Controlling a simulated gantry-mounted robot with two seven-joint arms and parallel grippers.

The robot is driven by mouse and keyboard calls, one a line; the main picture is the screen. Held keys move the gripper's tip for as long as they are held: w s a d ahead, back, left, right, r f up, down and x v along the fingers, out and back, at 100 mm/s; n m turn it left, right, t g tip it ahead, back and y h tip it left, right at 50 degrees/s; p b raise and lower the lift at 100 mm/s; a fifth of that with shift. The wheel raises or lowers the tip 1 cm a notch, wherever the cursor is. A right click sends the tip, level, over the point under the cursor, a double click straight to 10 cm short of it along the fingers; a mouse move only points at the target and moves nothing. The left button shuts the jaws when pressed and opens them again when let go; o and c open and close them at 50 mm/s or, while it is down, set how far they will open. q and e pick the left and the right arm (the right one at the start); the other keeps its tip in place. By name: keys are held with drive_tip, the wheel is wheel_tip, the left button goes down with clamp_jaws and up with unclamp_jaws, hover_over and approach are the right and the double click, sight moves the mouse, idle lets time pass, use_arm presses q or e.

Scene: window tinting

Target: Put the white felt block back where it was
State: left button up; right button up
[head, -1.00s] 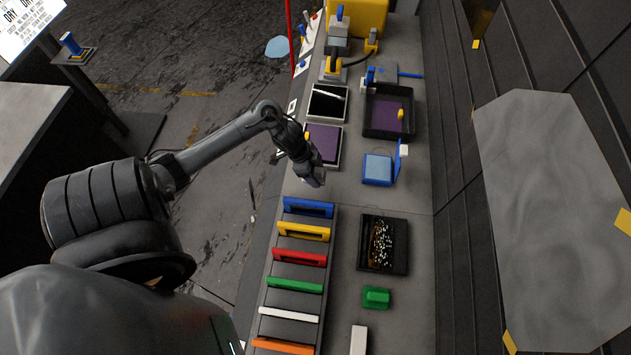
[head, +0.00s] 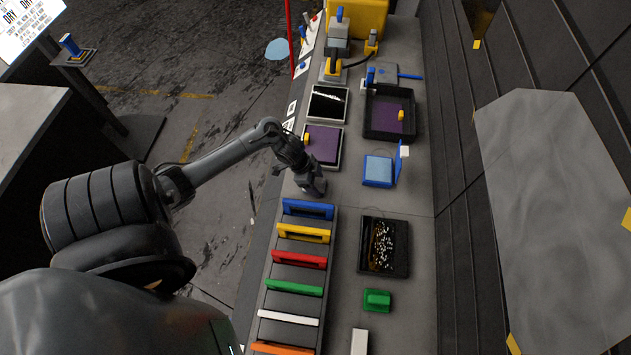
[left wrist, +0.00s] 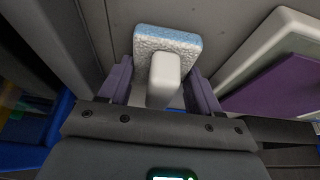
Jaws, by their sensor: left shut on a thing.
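My left gripper (head: 312,190) hangs over the bench just beyond the blue-handled rack slot and in front of the near purple panel. In the left wrist view its two fingers (left wrist: 160,84) are shut on the white felt block (left wrist: 163,72). The block shows a smooth white grip between the fingers and a wider, rough white pad with a pale blue tint beyond it. Bare grey bench shows past the pad; I cannot tell whether the pad touches it. In the head view the arm hides the block. My right gripper is not in view.
The rack's blue bar (head: 308,209) is close to the gripper. The purple panel (head: 326,146) in a white frame lies just beyond. A blue tray (head: 379,171) and a black tray (head: 402,262) stand to the right. Bare bench lies between gripper and blue tray.

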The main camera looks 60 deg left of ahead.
use_arm(q)
drive_tip(key=o, duration=1)
drive_tip(key=shift+r, duration=0.2)
drive_tip(key=shift+p+v, duration=0.95)
drive_tip(key=shift+v, duration=5)
